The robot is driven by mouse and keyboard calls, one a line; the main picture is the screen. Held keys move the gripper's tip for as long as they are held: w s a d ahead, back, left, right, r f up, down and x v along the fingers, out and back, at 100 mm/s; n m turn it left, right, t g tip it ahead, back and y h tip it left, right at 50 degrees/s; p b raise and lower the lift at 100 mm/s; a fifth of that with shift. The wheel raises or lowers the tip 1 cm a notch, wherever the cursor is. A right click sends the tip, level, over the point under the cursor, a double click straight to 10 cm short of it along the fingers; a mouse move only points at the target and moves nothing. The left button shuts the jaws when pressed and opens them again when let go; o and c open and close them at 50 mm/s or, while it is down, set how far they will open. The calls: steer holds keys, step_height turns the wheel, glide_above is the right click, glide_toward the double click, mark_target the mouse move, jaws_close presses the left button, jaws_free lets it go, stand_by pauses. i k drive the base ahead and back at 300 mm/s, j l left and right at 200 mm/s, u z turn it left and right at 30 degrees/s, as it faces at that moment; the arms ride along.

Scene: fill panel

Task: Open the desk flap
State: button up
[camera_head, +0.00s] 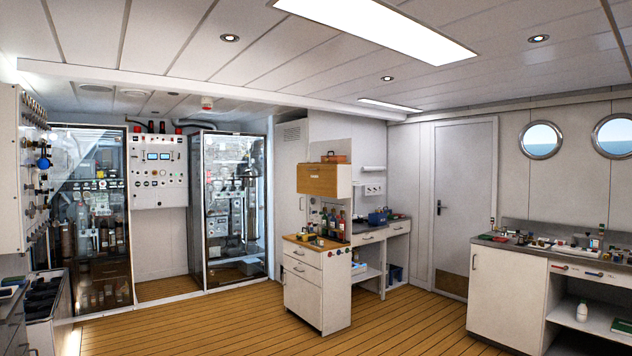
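A small wall cabinet with a wood-coloured front panel (318,179) hangs above the desk area in the middle right; this front looks shut and may be the desk flap, but I cannot be sure. A small light mark shows on the panel. Below it stands a white drawer unit (302,281) with a wooden top, apart from the camera across the floor. Bottles (331,222) and small items stand on and behind that top. My gripper is not in view.
The wooden floor (210,323) is clear.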

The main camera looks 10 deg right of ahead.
mark_target(319, 180)
steer(key=i+j, duration=0.1)
steer(key=i, duration=5.45)
